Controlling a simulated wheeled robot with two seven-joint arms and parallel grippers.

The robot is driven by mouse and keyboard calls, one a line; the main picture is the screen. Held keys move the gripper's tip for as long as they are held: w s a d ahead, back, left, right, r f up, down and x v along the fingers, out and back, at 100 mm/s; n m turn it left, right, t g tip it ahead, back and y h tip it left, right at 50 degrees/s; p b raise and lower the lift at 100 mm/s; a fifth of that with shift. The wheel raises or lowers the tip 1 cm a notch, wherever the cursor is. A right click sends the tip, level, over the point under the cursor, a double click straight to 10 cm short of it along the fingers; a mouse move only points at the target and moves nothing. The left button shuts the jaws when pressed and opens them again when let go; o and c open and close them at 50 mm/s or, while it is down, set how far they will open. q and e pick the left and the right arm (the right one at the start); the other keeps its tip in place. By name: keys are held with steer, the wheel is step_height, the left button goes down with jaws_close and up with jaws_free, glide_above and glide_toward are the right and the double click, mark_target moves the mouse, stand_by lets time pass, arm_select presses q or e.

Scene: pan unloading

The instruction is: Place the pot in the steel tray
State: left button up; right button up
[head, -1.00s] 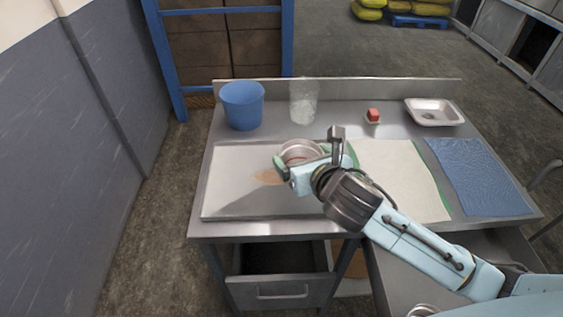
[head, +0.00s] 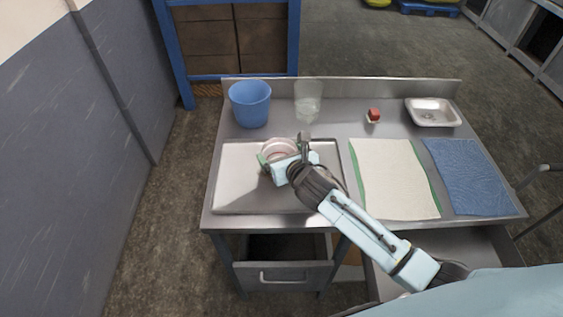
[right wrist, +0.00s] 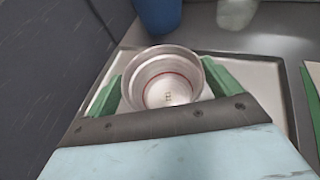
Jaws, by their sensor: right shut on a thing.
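The pot (head: 279,147) is a small round metal vessel, upright and open at the top. My right gripper (head: 283,158) is shut on it, with green fingers on either side. In the right wrist view the pot (right wrist: 166,82) sits between the fingers, and a red ring shows inside it. The steel tray (head: 235,192) is the wide, shallow one on the left of the table. The pot is over the tray's back middle part; I cannot tell whether it touches the tray floor. My left gripper is not in view.
A blue bucket (head: 250,104) and a clear glass vessel (head: 308,100) stand behind the tray. A cream cloth (head: 393,180) and a blue cloth (head: 472,177) lie to its right.

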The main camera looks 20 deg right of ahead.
mark_target(274, 153)
steer(key=shift+f, duration=1.45)
steer(key=shift+f+b, duration=0.2)
steer(key=shift+b, duration=0.1)
steer(key=o, duration=0.8)
steer(key=shift+c, duration=0.2)
steer(key=shift+s+r, duration=0.1)
steer(key=shift+r, duration=0.15)
steer(key=p+v, duration=0.1)
steer(key=v, duration=1)
steer(key=shift+s, duration=0.4)
steer(key=shift+r, duration=0.1)
